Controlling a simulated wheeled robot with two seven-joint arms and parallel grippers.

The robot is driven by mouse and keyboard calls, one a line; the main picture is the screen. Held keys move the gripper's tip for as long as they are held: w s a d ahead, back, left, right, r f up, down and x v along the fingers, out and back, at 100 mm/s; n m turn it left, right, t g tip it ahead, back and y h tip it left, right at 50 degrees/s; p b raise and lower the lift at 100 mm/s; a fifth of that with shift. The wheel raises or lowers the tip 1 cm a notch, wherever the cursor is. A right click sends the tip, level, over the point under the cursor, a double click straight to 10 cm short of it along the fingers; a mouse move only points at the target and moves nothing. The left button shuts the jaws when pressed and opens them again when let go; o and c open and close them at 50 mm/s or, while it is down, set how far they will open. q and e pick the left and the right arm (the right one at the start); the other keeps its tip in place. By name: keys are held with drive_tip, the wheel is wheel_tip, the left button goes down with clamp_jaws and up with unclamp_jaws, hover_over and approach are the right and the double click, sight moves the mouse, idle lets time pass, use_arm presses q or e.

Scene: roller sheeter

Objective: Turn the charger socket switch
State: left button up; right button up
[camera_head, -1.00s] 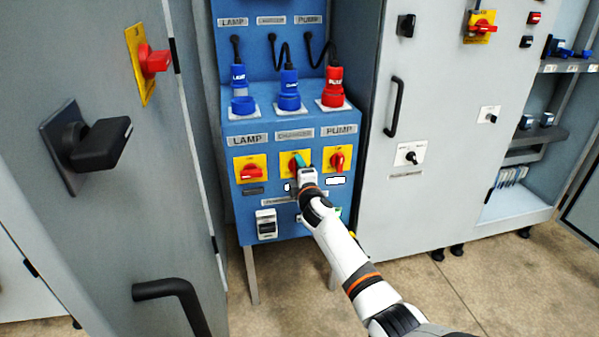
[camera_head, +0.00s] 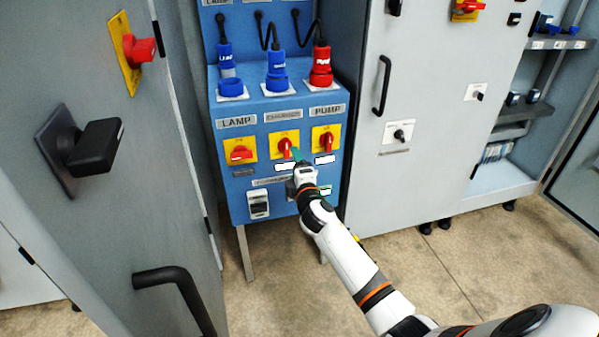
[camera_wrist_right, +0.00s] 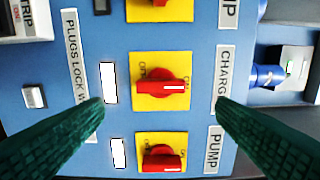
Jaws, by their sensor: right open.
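The charger switch (camera_head: 285,148) is a red knob on a yellow plate, in the middle of a row of three on the blue panel. Its handle stands roughly upright in the head view. In the right wrist view, which is turned sideways, the charger switch (camera_wrist_right: 163,87) lies ahead between my fingers, its handle horizontal. My right gripper (camera_head: 298,158) is just in front of and below the knob. Its two green fingers (camera_wrist_right: 160,104) are spread wide and hold nothing. My left gripper is out of view.
The lamp switch (camera_head: 240,153) and pump switch (camera_head: 325,141) flank it. Blue and red plugs (camera_head: 277,72) with cables stand above. Grey cabinets with black handles rise on both sides, the left one (camera_head: 180,285) close. Bare floor lies in front.

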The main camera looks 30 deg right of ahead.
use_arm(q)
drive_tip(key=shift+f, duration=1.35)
use_arm(e)
drive_tip(key=shift+v, duration=2.05)
